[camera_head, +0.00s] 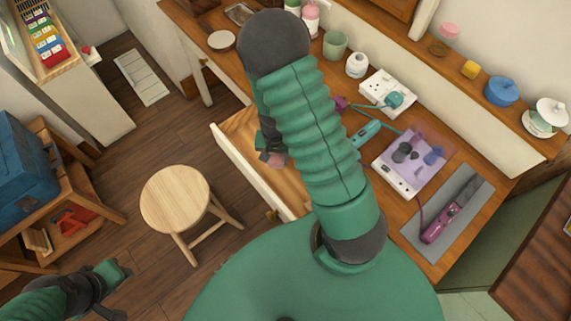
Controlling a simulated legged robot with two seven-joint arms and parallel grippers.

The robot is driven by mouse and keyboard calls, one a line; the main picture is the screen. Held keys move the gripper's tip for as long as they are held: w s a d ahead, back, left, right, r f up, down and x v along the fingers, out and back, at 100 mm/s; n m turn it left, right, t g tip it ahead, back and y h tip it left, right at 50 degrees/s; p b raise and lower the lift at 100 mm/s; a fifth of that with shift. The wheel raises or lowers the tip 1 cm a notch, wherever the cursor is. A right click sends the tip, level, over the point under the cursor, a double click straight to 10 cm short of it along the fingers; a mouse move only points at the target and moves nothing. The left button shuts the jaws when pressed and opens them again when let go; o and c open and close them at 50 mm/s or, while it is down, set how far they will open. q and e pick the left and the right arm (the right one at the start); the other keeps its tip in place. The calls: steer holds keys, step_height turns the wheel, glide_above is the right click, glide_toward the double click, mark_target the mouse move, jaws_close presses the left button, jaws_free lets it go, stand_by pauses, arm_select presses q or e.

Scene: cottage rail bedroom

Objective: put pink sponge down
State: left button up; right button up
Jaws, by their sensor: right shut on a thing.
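My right gripper (271,152) hangs over the pulled-out drawer (232,166) of the wooden desk, partly hidden behind my own green arm. It is shut on the pink sponge (278,161), of which only a small dull pink bit shows. I cannot tell whether the sponge touches the drawer floor. My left gripper (122,290) is low at the bottom left, over the floor and away from the desk; its jaw opening is unclear.
Cups and bottles stand at the back. A round stool (174,198) stands left of the drawer.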

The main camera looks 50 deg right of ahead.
mark_target(276, 171)
steer(key=f+b, duration=0.1)
steer(key=f, duration=0.5)
steer(key=shift+w, duration=0.2)
steer(key=shift+a+f, duration=0.1)
steer(key=o, duration=1.3)
